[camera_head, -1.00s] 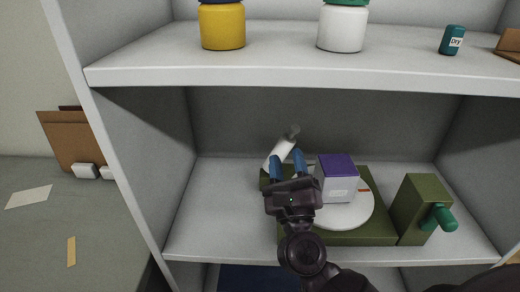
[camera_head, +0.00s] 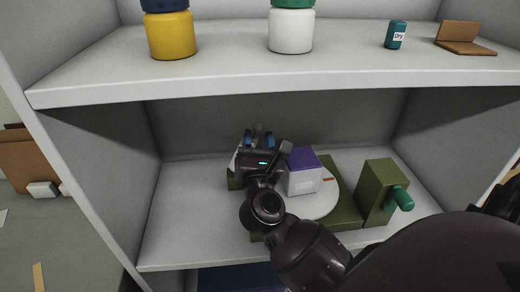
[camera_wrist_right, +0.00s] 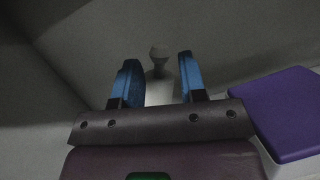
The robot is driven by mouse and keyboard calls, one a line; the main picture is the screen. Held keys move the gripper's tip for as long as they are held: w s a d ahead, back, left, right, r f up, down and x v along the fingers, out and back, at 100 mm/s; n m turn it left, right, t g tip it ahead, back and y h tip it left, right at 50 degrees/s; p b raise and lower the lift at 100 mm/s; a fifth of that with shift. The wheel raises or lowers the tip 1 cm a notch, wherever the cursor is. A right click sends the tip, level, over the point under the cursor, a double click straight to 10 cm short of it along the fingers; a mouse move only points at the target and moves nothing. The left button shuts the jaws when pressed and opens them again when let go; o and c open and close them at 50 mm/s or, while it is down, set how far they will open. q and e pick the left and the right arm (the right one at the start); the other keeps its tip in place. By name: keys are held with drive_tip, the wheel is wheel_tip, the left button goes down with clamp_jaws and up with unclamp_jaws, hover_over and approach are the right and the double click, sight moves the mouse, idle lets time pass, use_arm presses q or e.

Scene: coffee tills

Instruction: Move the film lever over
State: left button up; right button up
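The film lever, a pale grey-white stick with a knobbed end, leans up from the back left of an olive-green device (camera_head: 347,205) on the lower shelf. Its knob (camera_wrist_right: 158,53) shows in the right wrist view between the two blue fingers. My right gripper (camera_head: 259,140) is open, with its fingers on either side of the lever and a gap visible to each. In the head view the gripper hides most of the lever. A white box with a purple top (camera_head: 303,172) sits on the device's round white plate (camera_head: 318,205), just right of the gripper. My left gripper is out of view.
A green block with a teal knob (camera_head: 402,199) stands at the device's right end. The upper shelf (camera_head: 270,74) hangs above, with yellow (camera_head: 171,36) and white (camera_head: 290,31) jars. The shelf left of the device is clear.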

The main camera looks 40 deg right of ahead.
drive_tip(key=shift+x, duration=1.1)
drive_tip(key=shift+w+d+r, duration=0.1)
drive_tip(key=shift+w+d, duration=0.05)
drive_tip(key=shift+w, duration=0.05)
drive_tip(key=shift+c, duration=0.4)
drive_tip(key=c, duration=0.4)
drive_tip(key=shift+w, duration=0.1)
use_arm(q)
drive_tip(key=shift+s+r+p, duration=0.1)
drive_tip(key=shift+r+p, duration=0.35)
use_arm(e)
drive_tip(key=a, duration=0.1)
drive_tip(key=w+a, duration=0.1)
drive_tip(key=w+a+r, duration=0.1)
drive_tip(key=shift+a, duration=0.35)
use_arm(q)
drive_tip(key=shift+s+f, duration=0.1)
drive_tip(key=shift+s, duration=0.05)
use_arm(e)
drive_tip(key=shift+r, duration=0.1)
